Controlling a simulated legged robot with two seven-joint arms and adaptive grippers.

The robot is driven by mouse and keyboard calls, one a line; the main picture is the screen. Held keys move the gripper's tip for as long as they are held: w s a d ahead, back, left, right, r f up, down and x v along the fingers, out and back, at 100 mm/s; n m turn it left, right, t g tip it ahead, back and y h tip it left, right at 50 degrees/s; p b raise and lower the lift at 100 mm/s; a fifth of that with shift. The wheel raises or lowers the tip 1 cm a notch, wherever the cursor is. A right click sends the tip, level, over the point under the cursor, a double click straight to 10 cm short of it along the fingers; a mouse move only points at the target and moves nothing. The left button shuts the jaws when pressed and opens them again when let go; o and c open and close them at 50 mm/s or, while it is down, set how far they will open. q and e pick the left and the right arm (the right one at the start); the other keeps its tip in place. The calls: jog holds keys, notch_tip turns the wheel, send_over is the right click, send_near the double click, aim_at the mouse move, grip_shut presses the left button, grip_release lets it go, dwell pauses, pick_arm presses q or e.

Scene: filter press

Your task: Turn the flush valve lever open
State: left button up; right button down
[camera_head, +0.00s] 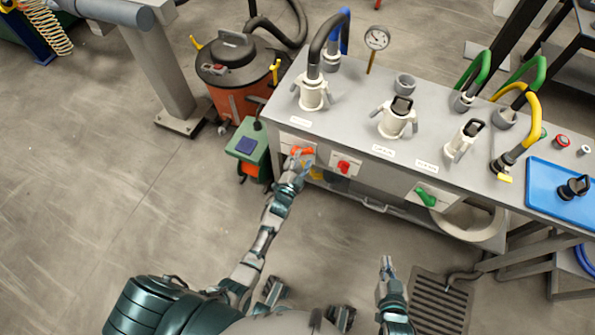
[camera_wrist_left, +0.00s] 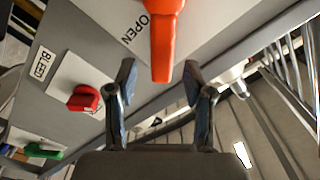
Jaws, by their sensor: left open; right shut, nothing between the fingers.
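The orange flush valve lever (camera_head: 303,152) is on the front panel at the left end of the grey bench. In the left wrist view the orange lever (camera_wrist_left: 165,38) hangs down from the top, its end between my open fingertips. The word OPEN (camera_wrist_left: 135,29) is printed on the plate left of it. My left gripper (camera_head: 297,164) is at the lever, fingers spread on either side; no contact can be made out. In the left wrist view my left gripper (camera_wrist_left: 160,82) shows both fingers apart. My right gripper (camera_head: 387,266) is shut and empty, low and away from the bench.
A red knob (camera_head: 345,166) sits right of the lever, by a BLEED label (camera_wrist_left: 42,64) in the wrist view. A green handle (camera_head: 427,197) is further right. A green box (camera_head: 247,150) and an orange vacuum (camera_head: 235,75) stand left.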

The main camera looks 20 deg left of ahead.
pick_arm(q)
jog(key=s, duration=0.9)
